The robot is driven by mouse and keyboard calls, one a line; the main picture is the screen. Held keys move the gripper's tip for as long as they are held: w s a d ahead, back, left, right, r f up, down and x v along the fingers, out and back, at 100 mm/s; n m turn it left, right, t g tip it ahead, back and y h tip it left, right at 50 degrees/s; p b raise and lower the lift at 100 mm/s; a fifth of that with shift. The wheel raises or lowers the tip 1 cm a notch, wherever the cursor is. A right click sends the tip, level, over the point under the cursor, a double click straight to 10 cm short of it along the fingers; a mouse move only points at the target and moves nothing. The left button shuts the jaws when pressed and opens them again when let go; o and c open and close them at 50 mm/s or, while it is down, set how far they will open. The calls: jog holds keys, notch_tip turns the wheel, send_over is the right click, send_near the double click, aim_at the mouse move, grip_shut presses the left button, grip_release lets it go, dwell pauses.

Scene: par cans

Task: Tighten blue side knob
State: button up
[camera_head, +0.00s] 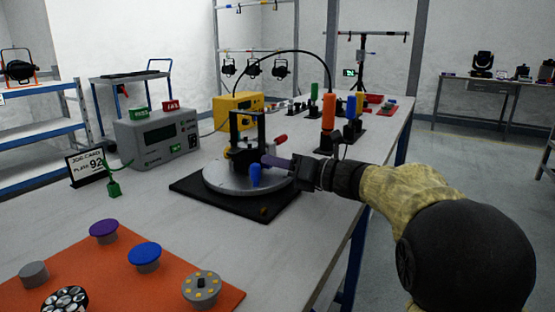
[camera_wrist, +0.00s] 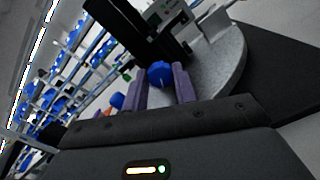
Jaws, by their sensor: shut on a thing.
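The blue side knob (camera_wrist: 160,73) sits between the two purple fingers of my gripper (camera_head: 266,160) in the wrist view, beside a black bracket (camera_wrist: 155,25). My gripper is shut on this knob. In the head view the fingers come in from the right at the black fixture (camera_head: 240,125) on a round grey turntable (camera_head: 222,179). A red knob (camera_head: 281,139) points out behind the fingers.
The turntable stands on a black mat (camera_head: 200,197). A grey meter box (camera_head: 157,138) is to the left and a yellow box (camera_head: 235,105) behind. Orange (camera_head: 328,115) and green (camera_head: 315,90) upright handles stand behind my gripper. An orange mat (camera_head: 150,285) with several knobs lies in front.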

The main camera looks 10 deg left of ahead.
jog(key=shift+f, duration=0.1)
dwell(0.3)
jog(key=o, duration=1)
jog(key=p+v, duration=0.4)
jog(key=v, duration=1.2)
jog(key=shift+d, duration=0.2)
jog(key=shift+s+d, duration=0.3)
jog(key=shift+d, duration=0.2)
